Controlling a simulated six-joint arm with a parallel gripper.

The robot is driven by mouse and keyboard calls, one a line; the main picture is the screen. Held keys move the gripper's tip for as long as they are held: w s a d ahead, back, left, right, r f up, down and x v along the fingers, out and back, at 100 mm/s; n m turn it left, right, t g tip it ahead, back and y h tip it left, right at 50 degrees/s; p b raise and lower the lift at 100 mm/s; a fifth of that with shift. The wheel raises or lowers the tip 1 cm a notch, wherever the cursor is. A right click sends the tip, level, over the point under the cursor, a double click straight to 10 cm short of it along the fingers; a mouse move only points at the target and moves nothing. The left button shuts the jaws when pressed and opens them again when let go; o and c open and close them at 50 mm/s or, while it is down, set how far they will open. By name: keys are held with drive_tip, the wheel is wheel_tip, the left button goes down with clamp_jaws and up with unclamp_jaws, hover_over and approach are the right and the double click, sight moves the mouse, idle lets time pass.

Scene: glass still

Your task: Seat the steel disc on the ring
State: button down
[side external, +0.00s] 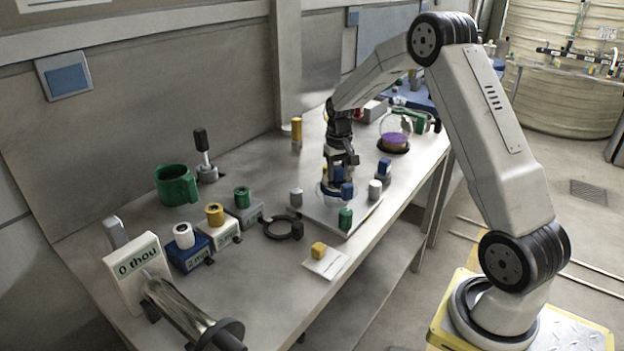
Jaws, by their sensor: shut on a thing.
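My gripper (339,182) points down over a pale plate (338,218) in the middle of the bench. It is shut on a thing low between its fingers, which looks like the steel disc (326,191). Only a pale rounded edge of it shows, and the fingers hide the rest. A blue piece (347,190) is at the fingertips; whether it is held too I cannot tell. A dark ring (283,228) with a small block on its side lies on the bench, left of the plate and apart from the gripper.
Left are knobbed blocks (188,253), a green mug (176,185) and a "0 thou" sign (137,265). A glass vessel with purple contents (394,142) stands behind.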

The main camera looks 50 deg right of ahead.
drive_tip(key=shift+f, duration=0.5)
idle(0.8)
drive_tip(key=shift+c, duration=1.1)
unclamp_jaws()
drive_tip(key=shift+r, duration=3.95)
drive_tip(key=shift+r, duration=0.1)
drive_tip(key=shift+r, duration=2.15)
